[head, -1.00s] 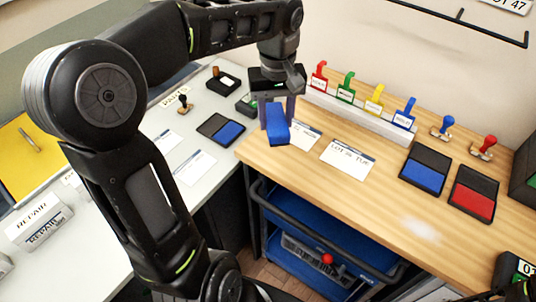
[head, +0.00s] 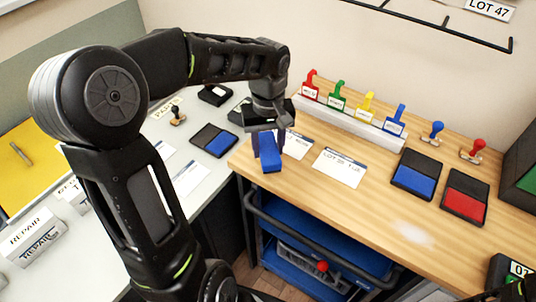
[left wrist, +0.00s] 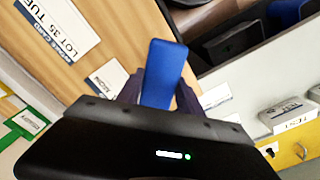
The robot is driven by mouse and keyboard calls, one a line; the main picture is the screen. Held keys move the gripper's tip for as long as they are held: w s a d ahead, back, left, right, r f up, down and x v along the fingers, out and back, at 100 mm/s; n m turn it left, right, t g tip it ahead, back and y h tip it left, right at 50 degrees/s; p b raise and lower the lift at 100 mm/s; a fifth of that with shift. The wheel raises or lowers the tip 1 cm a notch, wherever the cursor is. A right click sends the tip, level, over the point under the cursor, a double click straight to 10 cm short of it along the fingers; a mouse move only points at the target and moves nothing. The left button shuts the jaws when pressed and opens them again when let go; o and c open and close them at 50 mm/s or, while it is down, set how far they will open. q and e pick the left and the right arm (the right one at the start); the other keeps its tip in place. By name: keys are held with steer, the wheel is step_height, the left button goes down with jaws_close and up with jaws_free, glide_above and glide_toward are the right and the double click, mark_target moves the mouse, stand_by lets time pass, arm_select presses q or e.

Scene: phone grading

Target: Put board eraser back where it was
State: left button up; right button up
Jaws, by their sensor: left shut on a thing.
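My left gripper (head: 267,146) is shut on the blue board eraser (head: 270,158) above the left end of the wooden desk (head: 310,198). The eraser hangs tilted between the fingers, near the desk's left edge. In the left wrist view the eraser (left wrist: 163,75) shows as a blue block between the two fingers of the gripper (left wrist: 165,88). I cannot tell whether it touches the desk. My right gripper is not clearly in view.
A white card (head: 340,167) lies right of the eraser. Blue (head: 415,178) and red (head: 465,198) ink pads lie to the right. A blue-shelved cart (head: 320,232) stands under the desk. The desk's front middle is clear.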

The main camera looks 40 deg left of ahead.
mark_target(268, 156)
arm_select(q)
steer(key=shift+f, duration=1.8)
steer(key=o, duration=1.2)
step_height(268, 156, up, 12)
